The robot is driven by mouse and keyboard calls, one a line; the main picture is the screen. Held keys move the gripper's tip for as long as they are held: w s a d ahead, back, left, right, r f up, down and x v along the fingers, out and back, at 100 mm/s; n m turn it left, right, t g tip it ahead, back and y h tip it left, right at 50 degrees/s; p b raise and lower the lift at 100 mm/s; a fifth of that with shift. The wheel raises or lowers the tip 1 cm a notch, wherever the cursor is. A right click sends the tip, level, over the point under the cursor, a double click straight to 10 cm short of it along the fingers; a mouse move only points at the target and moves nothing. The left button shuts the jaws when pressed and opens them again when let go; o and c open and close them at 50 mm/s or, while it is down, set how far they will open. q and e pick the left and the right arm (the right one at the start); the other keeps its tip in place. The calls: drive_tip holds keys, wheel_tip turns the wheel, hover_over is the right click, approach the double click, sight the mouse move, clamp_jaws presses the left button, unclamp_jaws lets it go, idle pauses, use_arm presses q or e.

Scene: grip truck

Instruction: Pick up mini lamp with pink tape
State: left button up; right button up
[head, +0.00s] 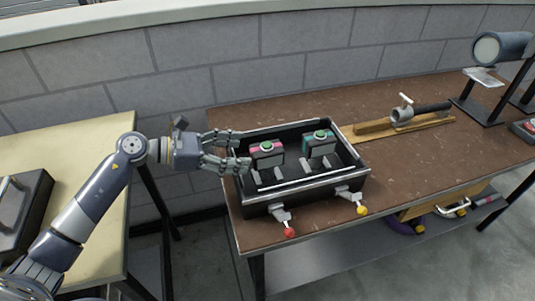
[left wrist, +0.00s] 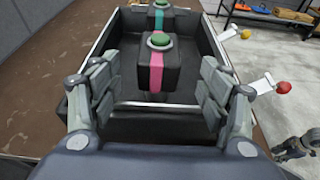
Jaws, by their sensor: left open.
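The mini lamp with pink tape (head: 267,155) is a dark box with a green button on top. It stands upright in the left part of a black open tray (head: 262,209). In the left wrist view the pink-taped lamp (left wrist: 157,66) is centred ahead of the fingers. A similar lamp with teal tape (head: 320,144) stands to its right in the tray and shows behind it in the wrist view (left wrist: 160,17). My left gripper (head: 243,149) is open at the tray's left end, its fingers pointing at the pink-taped lamp. My right gripper is not in view.
The tray sits on a brown workbench (head: 400,167); levers with a red knob (head: 289,232) and a yellow knob (head: 362,210) stick out in front. A wooden fixture (head: 390,125) and a large grey lamp (head: 500,47) stand right. A pale table (head: 75,155) is left, with a gap between.

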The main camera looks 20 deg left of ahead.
sight(251, 152)
use_arm(q)
drive_tip(key=x, duration=0.3)
drive_tip(key=shift+w+d, duration=0.15)
drive_tip(key=shift+d, duration=0.05)
drive_tip(key=shift+w+d+f+p, duration=0.1)
drive_tip(key=shift+w+d+p, duration=0.2)
drive_tip(key=shift+d+p, duration=0.2)
drive_tip(key=p+x, duration=0.1)
drive_tip(key=x, duration=0.2)
drive_tip(key=shift+w+f, duration=0.15)
drive_tip(key=shift+w+d+f, duration=0.2)
drive_tip(key=shift+d+f, duration=0.05)
drive_tip(key=shift+d, duration=0.1)
drive_tip(key=c, duration=1.3)
drive_tip(key=shift+a, duration=0.1)
drive_tip(key=shift+c, duration=0.8)
